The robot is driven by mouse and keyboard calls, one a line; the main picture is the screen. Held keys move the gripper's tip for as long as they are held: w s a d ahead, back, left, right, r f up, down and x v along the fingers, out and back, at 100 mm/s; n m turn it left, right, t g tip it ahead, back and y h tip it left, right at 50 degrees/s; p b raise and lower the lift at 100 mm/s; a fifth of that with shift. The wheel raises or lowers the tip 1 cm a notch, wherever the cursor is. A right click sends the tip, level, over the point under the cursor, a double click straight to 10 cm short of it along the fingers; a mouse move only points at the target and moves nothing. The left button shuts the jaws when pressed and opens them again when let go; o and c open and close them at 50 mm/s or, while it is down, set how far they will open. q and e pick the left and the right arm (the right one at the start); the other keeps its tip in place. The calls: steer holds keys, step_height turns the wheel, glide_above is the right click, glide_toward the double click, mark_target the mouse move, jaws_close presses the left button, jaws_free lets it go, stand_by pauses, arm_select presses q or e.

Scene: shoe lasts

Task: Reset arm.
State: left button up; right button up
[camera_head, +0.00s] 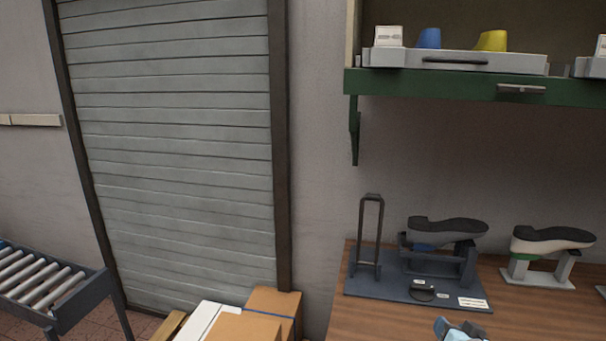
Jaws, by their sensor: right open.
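My right gripper (461,330) shows only in part at the bottom edge, over the wooden bench (380,322). Most of it is cut off by the frame. It is open, and I see nothing held in it. It is in front of a dark blue base plate (370,287) that carries a stand with a dark-soled shoe form (448,227). My left gripper is not in view.
A second shoe form (552,240) rests on a grey stand at the right. A green shelf (450,88) with a grey tray (455,62) hangs above. Cardboard boxes (272,303) stand left of the bench, and a roller conveyor (55,290) at far left.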

steer(key=s+a+f+n+g+y, duration=0.1)
steer(key=s+a+f, duration=0.3)
steer(key=s, duration=0.5)
steer(key=s+a+f+n+g+y+p, duration=0.1)
steer(key=s+a+f+n, duration=0.3)
steer(key=s+f, duration=0.4)
steer(key=s+a+f+n+g+y, duration=0.1)
steer(key=s+a+f, duration=0.4)
steer(key=s, duration=0.6)
steer(key=shift+s+f+n+y, duration=0.25)
steer(key=shift+f+n+y, duration=0.25)
steer(key=shift+f+n, duration=0.3)
steer(key=shift+d, duration=0.1)
steer(key=shift+c, duration=0.3)
